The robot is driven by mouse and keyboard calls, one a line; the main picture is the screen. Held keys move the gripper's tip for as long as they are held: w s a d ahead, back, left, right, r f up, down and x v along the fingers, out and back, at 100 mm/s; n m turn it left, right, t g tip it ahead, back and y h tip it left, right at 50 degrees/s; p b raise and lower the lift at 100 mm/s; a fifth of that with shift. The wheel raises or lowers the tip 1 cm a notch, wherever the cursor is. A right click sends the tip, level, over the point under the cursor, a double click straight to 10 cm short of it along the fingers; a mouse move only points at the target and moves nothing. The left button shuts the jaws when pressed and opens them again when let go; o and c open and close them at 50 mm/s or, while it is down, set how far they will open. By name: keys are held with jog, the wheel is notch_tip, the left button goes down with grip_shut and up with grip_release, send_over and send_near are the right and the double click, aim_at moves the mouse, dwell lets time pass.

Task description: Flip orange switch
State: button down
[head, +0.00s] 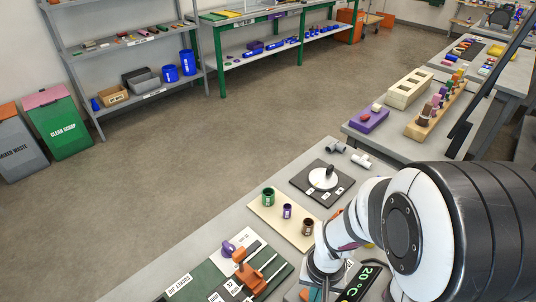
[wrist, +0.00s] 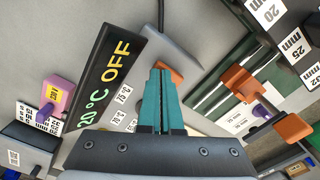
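The orange switch (wrist: 176,74) shows in the wrist view on a grey housing, partly hidden behind my fingertips. Beside it is a black display (wrist: 105,75) reading "20°C OFF"; the display also shows at the bottom of the head view (head: 357,284). My gripper (wrist: 160,72) has its two teal fingers together with nothing visible between them. Its tips overlap the switch's left part in the picture. I cannot tell whether they touch it. In the head view my wrist hides the fingers.
A fixture with orange clamps (wrist: 240,82) and metal rods stands right of the switch in the wrist view. A pink-purple block (wrist: 58,95) is at the left. In the head view, a cream board (head: 262,211) with several fittings and a dark plate (head: 304,186) lie farther back.

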jog(key=shift+f, duration=0.1)
notch_tip(320, 180, up, 6)
jog(key=shift+r, duration=0.5)
